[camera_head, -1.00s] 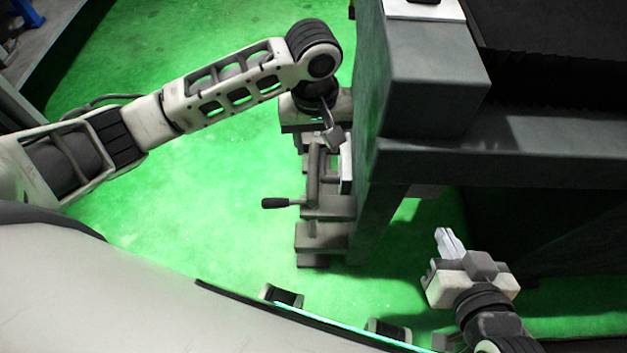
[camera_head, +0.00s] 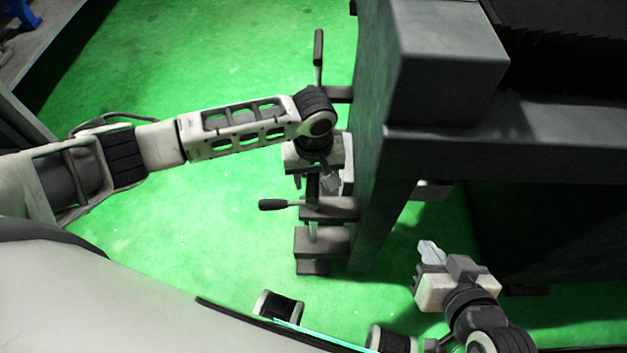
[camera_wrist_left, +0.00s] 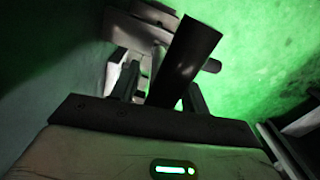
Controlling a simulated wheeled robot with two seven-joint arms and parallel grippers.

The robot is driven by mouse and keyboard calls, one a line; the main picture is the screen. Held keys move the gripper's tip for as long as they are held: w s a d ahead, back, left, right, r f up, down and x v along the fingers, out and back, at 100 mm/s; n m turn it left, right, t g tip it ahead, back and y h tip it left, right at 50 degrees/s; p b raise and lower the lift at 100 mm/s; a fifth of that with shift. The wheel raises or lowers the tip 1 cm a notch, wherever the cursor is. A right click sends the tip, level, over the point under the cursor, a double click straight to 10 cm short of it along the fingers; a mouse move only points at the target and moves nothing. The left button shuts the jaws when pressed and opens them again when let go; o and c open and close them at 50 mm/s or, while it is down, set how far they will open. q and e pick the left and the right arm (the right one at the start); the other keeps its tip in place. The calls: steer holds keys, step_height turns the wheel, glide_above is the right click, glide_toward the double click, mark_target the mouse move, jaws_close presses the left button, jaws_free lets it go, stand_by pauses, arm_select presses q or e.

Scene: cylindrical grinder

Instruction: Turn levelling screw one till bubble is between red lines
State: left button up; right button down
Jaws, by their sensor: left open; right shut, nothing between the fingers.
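A levelling screw with a dark-gripped handle (camera_head: 275,204) stands at the machine's near left foot; the handle points left. A second screw's handle (camera_head: 318,48) stands farther back, pointing away. Which is screw one I cannot tell. My left gripper (camera_head: 328,184) is just above and behind the near screw, partly hidden by its own wrist. In the left wrist view my left fingers (camera_wrist_left: 160,85) are apart, and a dark bar (camera_wrist_left: 185,62) shows between them; contact cannot be told. My right gripper (camera_head: 430,252) is shut and empty, low at right. No bubble or red lines are visible.
The grey grinder body (camera_head: 445,65) fills the right side, with its overhang above my right gripper. The green floor (camera_head: 200,60) is clear to the left of the machine. A blue object (camera_head: 22,14) stands at the far left corner.

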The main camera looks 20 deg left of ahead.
arm_select(q)
steer(key=shift+f, duration=0.35)
arm_select(e)
steer(key=shift+a+f, duration=0.1)
steer(key=shift+f, duration=0.25)
arm_select(q)
jaws_close()
arm_select(e)
steer(key=shift+w+r, duration=0.1)
steer(key=shift+r, duration=0.15)
